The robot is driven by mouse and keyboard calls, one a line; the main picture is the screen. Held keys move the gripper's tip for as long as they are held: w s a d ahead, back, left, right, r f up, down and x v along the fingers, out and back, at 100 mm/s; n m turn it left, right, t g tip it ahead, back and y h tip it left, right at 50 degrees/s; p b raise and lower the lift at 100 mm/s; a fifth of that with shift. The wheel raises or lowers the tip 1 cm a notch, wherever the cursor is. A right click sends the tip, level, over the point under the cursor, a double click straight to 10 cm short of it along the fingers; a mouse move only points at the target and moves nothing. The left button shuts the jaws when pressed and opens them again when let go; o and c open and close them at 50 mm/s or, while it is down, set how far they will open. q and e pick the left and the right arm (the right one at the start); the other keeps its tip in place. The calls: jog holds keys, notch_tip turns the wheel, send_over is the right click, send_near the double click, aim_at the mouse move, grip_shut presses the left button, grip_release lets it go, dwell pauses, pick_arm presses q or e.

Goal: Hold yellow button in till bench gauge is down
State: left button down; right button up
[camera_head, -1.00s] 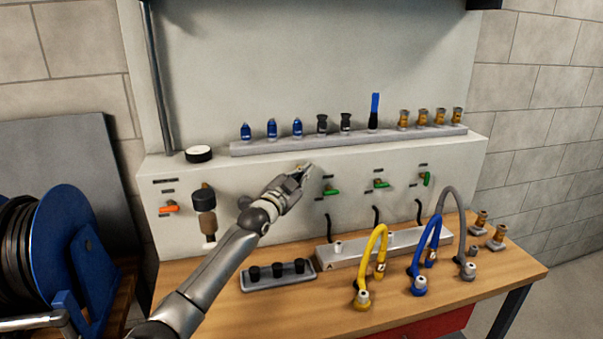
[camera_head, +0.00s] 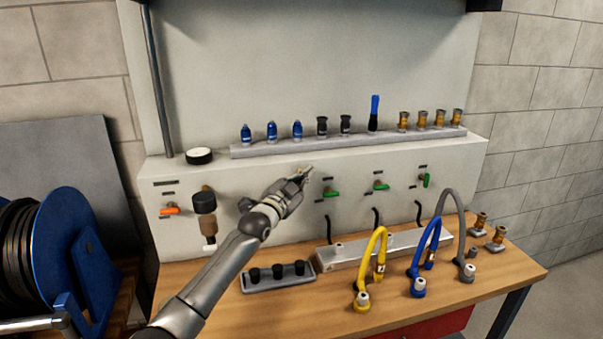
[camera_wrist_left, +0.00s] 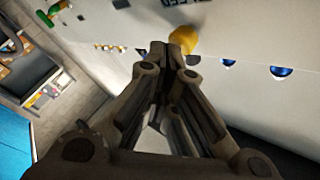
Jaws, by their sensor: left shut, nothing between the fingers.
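The yellow button (camera_wrist_left: 184,38) shows in the left wrist view as a rounded knob on the pale panel, just beyond my fingertips. My left gripper (camera_wrist_left: 166,48) is shut and empty, its tips beside the button's lower left edge. I cannot tell whether they touch it. In the head view my left gripper (camera_head: 302,177) is at the panel front, left of the first green lever, and largely hides the button. A round white-faced, black-rimmed dial (camera_head: 199,154), possibly the bench gauge, lies on the panel's top ledge; no reading is legible. My right gripper is not in view.
Green levers (camera_head: 333,193) and an orange lever (camera_head: 169,210) stick out of the panel. A rail (camera_head: 245,151) of fittings stands above. Yellow, blue and grey hoses (camera_head: 373,262) and a tray of black caps (camera_head: 254,286) are on the bench. A blue reel (camera_head: 62,235) is at left.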

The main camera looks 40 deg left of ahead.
pick_arm(q)
jog(key=shift+s+d+p, duration=0.35)
jog(key=shift+s+d, duration=0.05)
jog(key=shift+s, duration=0.05)
jog(key=s+d+p, duration=0.1)
jog(key=d+p, duration=0.1)
jog(key=s+d+p, duration=0.2)
jog(key=shift+s, duration=0.1)
dwell(0.3)
dwell(0.4)
